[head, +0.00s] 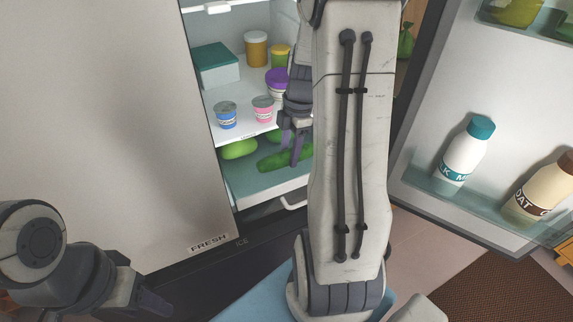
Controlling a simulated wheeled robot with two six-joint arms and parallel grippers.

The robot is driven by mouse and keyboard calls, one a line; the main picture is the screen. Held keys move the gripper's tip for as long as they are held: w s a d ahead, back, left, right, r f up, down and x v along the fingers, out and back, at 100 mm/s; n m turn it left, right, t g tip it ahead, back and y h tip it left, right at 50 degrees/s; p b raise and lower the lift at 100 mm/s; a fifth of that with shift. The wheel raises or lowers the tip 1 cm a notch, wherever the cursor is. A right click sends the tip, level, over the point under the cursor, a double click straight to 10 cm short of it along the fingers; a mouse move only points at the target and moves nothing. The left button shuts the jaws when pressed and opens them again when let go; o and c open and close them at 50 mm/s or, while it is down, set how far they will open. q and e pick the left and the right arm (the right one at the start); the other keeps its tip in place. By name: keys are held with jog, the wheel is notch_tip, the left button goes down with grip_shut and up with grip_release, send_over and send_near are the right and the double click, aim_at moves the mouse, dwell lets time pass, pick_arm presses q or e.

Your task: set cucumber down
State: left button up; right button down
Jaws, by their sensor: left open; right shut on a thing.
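The cucumber (272,163), long and dark green, is inside the open fridge, over the lower drawer area below the white shelf. My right gripper (294,155) is shut on it, with its fingers pointing down across the cucumber. The cucumber's right end is partly hidden by my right arm, and I cannot tell whether it touches the surface under it. My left gripper (152,303) is open and empty at the lower left, in front of the closed fridge door and away from the cucumber.
A light green vegetable (240,148) lies left of the cucumber. The shelf above holds a blue-labelled cup (226,116), a pink-labelled cup (263,111) and a teal box (214,66).

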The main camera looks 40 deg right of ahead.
notch_tip(320, 180, down, 5)
jog(key=shift+s+d, duration=0.1)
dwell(0.3)
jog(key=shift+f+b, duration=0.55)
jog(key=shift+f, duration=0.05)
jog(key=shift+c, duration=1.6)
grip_release()
jog(key=r, duration=0.4)
jog(key=d+r, duration=0.1)
jog(key=r, duration=0.3)
jog(key=r+p, duration=0.1)
jog(key=r, duration=0.4)
jog(key=shift+s+d+r, duration=0.1)
jog(key=shift+s+d, duration=0.1)
jog(key=shift+d, duration=0.15)
